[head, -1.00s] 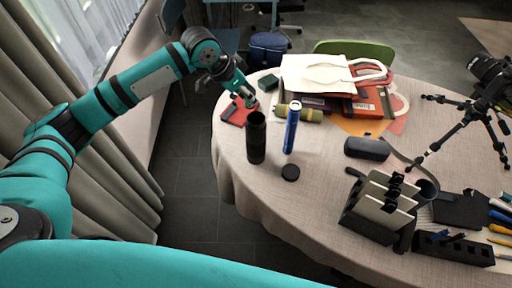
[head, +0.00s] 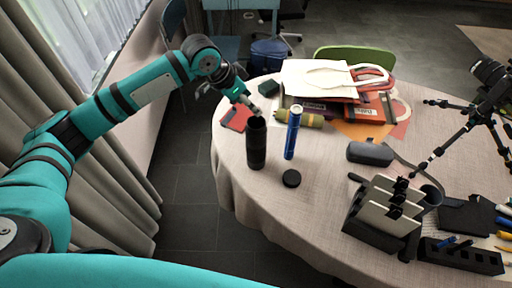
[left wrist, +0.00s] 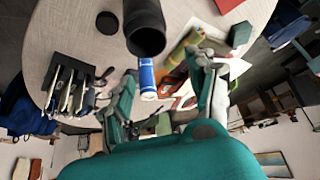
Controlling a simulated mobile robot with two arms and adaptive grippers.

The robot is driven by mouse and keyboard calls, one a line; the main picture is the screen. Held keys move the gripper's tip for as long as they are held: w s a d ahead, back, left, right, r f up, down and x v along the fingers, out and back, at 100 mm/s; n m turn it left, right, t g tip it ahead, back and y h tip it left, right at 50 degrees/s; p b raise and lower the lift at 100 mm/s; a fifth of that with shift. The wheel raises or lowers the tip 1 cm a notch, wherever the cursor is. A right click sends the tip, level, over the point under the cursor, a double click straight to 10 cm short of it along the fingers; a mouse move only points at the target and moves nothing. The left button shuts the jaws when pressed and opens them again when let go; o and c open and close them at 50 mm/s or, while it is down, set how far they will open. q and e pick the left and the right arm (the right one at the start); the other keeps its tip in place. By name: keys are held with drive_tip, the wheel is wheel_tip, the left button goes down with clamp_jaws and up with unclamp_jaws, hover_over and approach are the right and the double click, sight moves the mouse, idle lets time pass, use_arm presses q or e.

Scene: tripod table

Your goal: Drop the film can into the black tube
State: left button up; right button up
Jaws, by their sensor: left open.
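The black tube (head: 256,145) stands upright near the table's left edge. Its dark open mouth (left wrist: 147,42) faces the camera in the left wrist view. My left gripper (head: 257,111) is just behind the tube's top rim in the head view. In the left wrist view my left gripper (left wrist: 165,78) has its fingers spread, with nothing seen held between them. I cannot make out the film can in any view, and the tube's inside is too dark to read. My right gripper is out of view.
A blue tube (head: 292,135) stands close right of the black tube. A black round lid (head: 291,178) lies in front.

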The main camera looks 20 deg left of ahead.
use_arm(q)
drive_tip(key=v, duration=1.2)
